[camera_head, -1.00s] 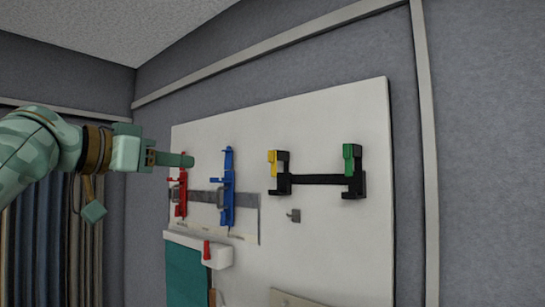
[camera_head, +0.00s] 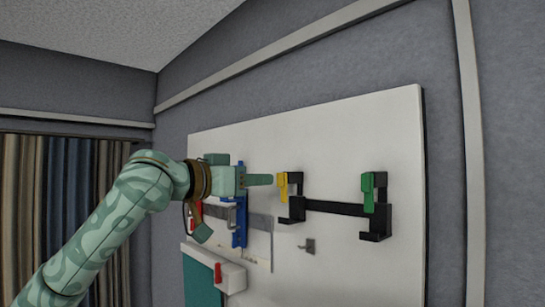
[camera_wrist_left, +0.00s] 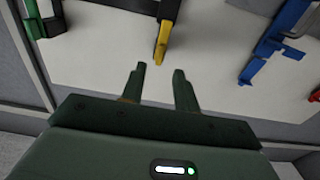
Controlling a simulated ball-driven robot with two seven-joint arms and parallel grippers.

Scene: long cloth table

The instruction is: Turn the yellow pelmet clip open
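The yellow clip (camera_head: 283,187) sits on the left black bracket (camera_head: 294,208) of a rail on the white board. In the left wrist view the yellow clip (camera_wrist_left: 163,42) points toward the gap between my fingers. My left gripper (camera_head: 269,179) is just left of the yellow clip in the head view. In the left wrist view my left gripper (camera_wrist_left: 157,72) is open, its two fingers apart with nothing between them. A small gap shows between the fingertips and the clip. My right gripper is not in view.
A green clip (camera_head: 368,192) sits on the right bracket (camera_head: 377,230). A blue holder (camera_head: 240,225) and a red holder (camera_head: 195,216) are on the left, partly behind my arm. A grey hook (camera_head: 308,246) is below. The board (camera_head: 345,130) is clear above the rail.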

